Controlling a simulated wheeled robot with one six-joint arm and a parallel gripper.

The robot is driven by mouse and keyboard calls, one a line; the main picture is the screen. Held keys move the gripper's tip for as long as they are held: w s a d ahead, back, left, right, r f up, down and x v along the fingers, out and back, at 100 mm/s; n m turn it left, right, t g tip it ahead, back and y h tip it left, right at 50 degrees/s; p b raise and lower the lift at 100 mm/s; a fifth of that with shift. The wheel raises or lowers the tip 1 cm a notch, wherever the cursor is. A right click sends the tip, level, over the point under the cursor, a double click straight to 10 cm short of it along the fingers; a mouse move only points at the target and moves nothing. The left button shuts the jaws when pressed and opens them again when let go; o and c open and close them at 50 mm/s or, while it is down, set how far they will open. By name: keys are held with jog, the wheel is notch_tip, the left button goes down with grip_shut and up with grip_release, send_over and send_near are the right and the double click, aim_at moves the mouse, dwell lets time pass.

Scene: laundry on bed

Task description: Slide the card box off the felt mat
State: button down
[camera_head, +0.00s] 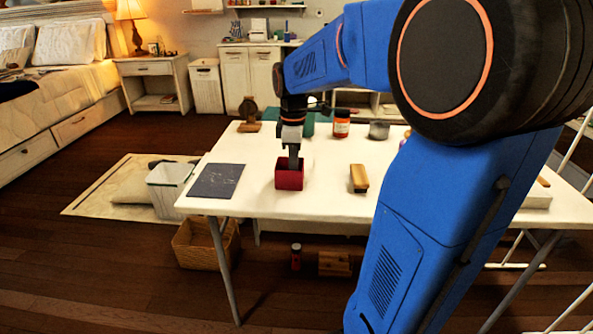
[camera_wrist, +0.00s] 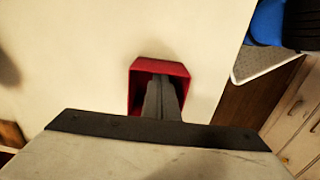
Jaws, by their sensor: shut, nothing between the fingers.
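The red box (camera_head: 289,181), which I take for the card box, stands upright on the white table, open at the top. It also shows in the wrist view (camera_wrist: 150,67). The dark grey felt mat (camera_head: 216,181) lies flat to its left, with a strip of bare table between them. Faint markings show on the mat. My gripper (camera_head: 294,163) points down at the box. In the wrist view its shut fingers (camera_wrist: 162,98) reach into the box's opening, with nothing held between them. The fingertips and the box's inside floor are partly hidden.
A wooden block (camera_head: 359,178) lies to the right of the box. A wooden stand (camera_head: 249,115), an orange-labelled jar (camera_head: 341,124) and a grey tin (camera_head: 379,130) stand farther back. The table's front edge is close. A white bin (camera_head: 168,190) and a basket (camera_head: 205,245) are on the floor.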

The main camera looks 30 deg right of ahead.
aim_at(283, 169)
jog(key=shift+w+a, duration=1)
jog(key=shift+a, duration=0.25)
notch_tip(283, 169, up, 10)
